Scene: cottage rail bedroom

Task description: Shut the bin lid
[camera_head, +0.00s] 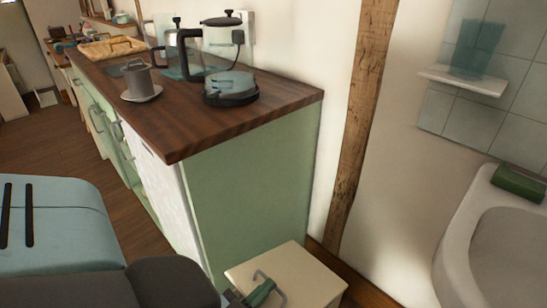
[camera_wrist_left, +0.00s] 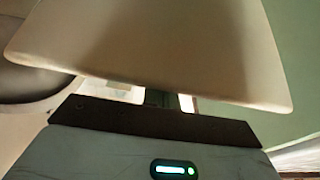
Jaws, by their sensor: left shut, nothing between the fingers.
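The bin's pale cream lid (camera_head: 305,274) shows at the bottom of the head view, beside the green end of the counter unit. It looks roughly level there, but the bin's body is mostly out of frame, so I cannot tell whether the lid is fully down. My left gripper (camera_head: 264,290) is shut and empty, over the near left part of the lid. In the left wrist view the cream panel (camera_wrist_left: 150,50) fills the top and hides the tips of my left fingers (camera_wrist_left: 167,99). I cannot tell if they touch it. My right gripper is not in view.
A white basin (camera_head: 457,235) stands at the right. Open wooden floor (camera_head: 45,145) lies at the left.

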